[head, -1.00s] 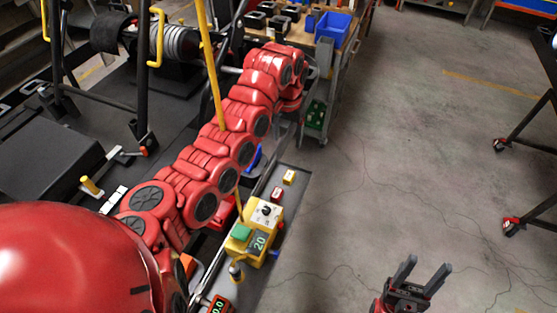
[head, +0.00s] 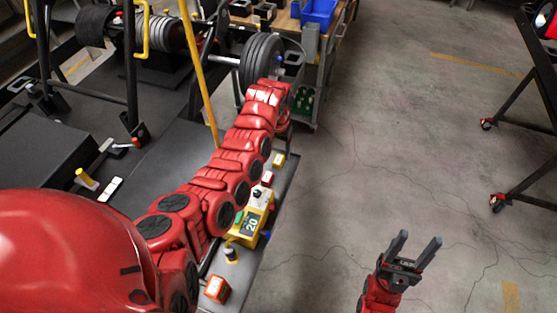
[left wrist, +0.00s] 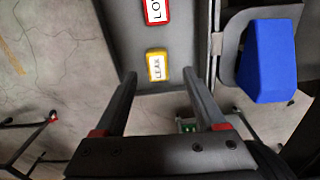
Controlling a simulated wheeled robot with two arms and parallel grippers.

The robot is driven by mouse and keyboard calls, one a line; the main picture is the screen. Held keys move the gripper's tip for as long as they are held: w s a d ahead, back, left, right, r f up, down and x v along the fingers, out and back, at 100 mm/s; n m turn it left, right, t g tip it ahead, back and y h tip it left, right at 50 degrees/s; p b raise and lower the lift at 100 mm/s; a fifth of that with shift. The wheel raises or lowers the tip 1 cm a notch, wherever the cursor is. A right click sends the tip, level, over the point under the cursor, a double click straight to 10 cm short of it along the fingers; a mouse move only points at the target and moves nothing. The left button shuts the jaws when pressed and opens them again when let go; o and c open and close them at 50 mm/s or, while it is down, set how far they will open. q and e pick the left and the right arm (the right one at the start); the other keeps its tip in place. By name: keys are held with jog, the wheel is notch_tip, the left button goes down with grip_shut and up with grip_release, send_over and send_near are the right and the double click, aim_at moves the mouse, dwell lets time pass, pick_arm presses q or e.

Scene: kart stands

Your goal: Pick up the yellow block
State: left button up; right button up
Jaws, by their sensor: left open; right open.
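The yellow block (head: 279,160) is small, with a white label, and sits near the far right end of the grey platform. In the left wrist view the yellow block (left wrist: 157,66) lies between the lines of my left gripper's (left wrist: 159,73) two fingertips, beyond them. The left gripper is open and empty; its height above the block is hard to judge. In the head view the left arm reaches past the block, and its fingers are not clearly visible. My right gripper (head: 416,244) is open and empty over the floor at the lower right.
A red labelled block (head: 267,178) sits beside the yellow one, also in the left wrist view (left wrist: 155,10). A yellow device (head: 249,224) showing 20 stands nearer. Floor at right is mostly clear.

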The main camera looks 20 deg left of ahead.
aim_at(278, 159)
pick_arm(q)
jog(key=f, duration=0.1)
jog(key=f+p, duration=0.1)
jog(key=shift+d+f, duration=0.2)
jog(key=shift+f, duration=1.05)
grip_shut()
